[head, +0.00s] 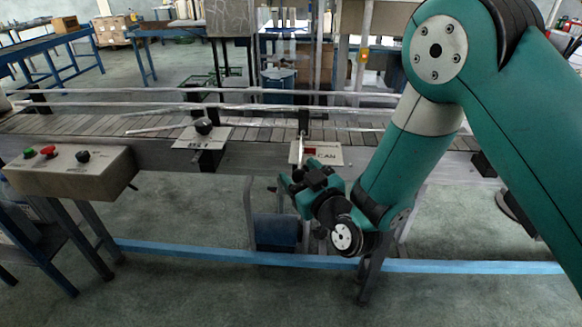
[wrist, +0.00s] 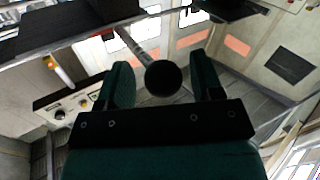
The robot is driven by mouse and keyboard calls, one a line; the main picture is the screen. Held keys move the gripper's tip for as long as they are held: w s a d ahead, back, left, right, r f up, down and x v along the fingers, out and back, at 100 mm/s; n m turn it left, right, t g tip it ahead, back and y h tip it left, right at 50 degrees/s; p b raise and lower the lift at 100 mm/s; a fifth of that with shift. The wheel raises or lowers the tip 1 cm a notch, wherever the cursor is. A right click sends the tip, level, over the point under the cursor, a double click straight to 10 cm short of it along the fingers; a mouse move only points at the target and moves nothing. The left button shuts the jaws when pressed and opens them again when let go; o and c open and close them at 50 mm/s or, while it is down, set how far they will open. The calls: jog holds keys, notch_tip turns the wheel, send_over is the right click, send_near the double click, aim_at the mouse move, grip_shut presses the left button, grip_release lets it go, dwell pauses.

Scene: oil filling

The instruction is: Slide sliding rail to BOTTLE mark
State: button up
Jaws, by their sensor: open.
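My gripper (wrist: 163,66) is open in the wrist view, with its two green fingers on either side of a round black knob (wrist: 163,80). The knob sits at the end of a grey rod and shows a gap to each finger. In the head view my gripper (head: 304,182) is in front of the conveyor, by a pale plate (head: 331,155) with a red patch and an upright rod. The long pale sliding rails (head: 250,107) run along the conveyor. A plate (head: 187,138) farther left carries a black knob (head: 203,126); its lettering is too small to read.
A control box (head: 75,168) with green, red and black controls stands at the left front. The slatted conveyor (head: 80,124) spans the view behind my gripper. A blue bin (head: 277,232) is below my gripper. Open floor lies in front.

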aim_at(301, 162)
jog(key=shift+a, duration=0.1)
jog(key=shift+c, duration=1.2)
jog(key=shift+s+a, duration=0.1)
grip_shut()
jog(key=w+b, duration=0.2)
jog(key=w, duration=0.2)
jog(key=shift+w+f+b, duration=0.1)
jog(key=shift+f+b, duration=0.1)
jog(key=shift+b, duration=0.1)
jog(key=shift+r, duration=0.25)
jog(key=shift+w, duration=0.1)
jog(key=shift+o, duration=1.2)
grip_release()
jog(key=shift+a, duration=0.1)
jog(key=shift+d+f, duration=0.1)
jog(key=shift+d, duration=0.15)
